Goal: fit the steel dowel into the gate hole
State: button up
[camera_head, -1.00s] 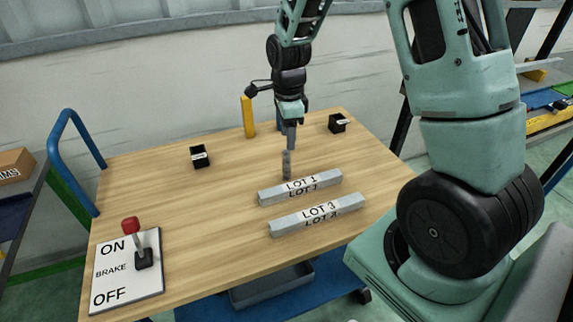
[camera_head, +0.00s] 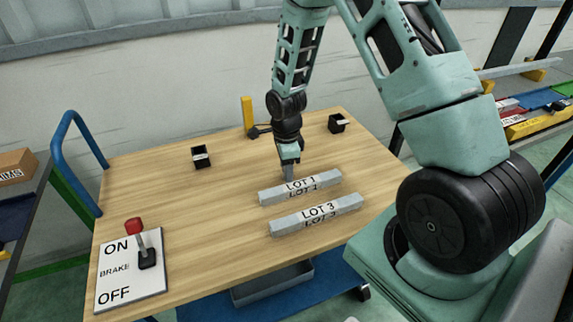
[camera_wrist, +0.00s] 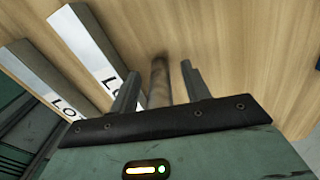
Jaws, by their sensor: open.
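The steel dowel (camera_wrist: 158,82) is a greyish-brown round rod, seen in the wrist view between the two fingers of my gripper (camera_wrist: 161,74). Gaps show on both sides of it, so the gripper is open around the dowel without clamping it. In the head view my gripper (camera_head: 288,172) points down just behind the grey bar marked LOT 1 (camera_head: 265,198), and its fingers hide the dowel there. I cannot make out a gate hole in either view.
A second grey bar marked LOT 3 (camera_head: 284,226) lies in front of LOT 1. Two small black boxes (camera_head: 201,161) (camera_head: 337,126) and a yellow post (camera_head: 248,112) stand farther back. A brake lever panel (camera_head: 115,285) is at front left. The table's (camera_head: 190,215) left middle is clear.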

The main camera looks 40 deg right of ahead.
grip_shut()
jog(key=shift+r, duration=0.15)
notch_tip(320, 180, up, 9)
jog(key=shift+r+b, duration=0.15)
jog(key=shift+b, duration=0.3)
jog(key=shift+r, duration=0.2)
